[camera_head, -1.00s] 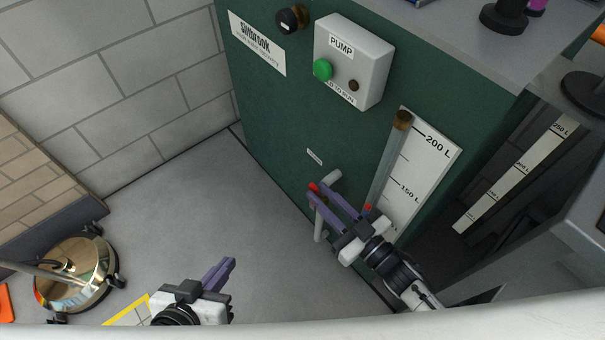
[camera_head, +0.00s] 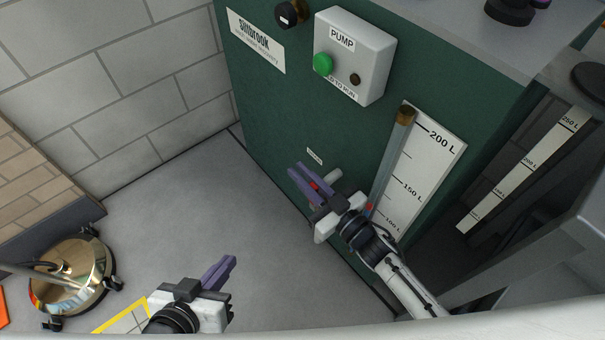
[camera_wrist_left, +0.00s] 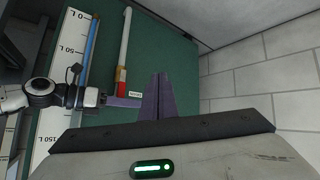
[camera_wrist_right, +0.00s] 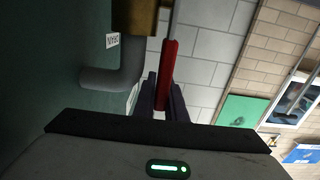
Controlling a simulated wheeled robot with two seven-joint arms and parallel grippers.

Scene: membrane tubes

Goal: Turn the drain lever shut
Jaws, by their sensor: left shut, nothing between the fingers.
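The drain lever is red and lies between the two fingers of my right gripper (camera_head: 294,167) in the head view. In the right wrist view, the red lever (camera_wrist_right: 168,75) runs lengthwise between the purple fingers, by a brass valve body (camera_wrist_right: 138,18). The fingers stand apart on either side of it; whether they pinch it I cannot tell. In the left wrist view the red lever (camera_wrist_left: 122,74) shows beside the right gripper's fingers. My left gripper (camera_head: 234,259) is shut and empty, low over the floor, apart from the valve; its closed fingers also show in the left wrist view (camera_wrist_left: 159,76).
The green tank cabinet (camera_head: 280,110) carries a pump box (camera_head: 355,55) and a level gauge (camera_head: 425,165) close to my right arm. A grey pipe (camera_wrist_right: 110,78) bends beside the valve. A brass-coloured round vessel (camera_head: 72,275) stands at lower left. The grey floor between is open.

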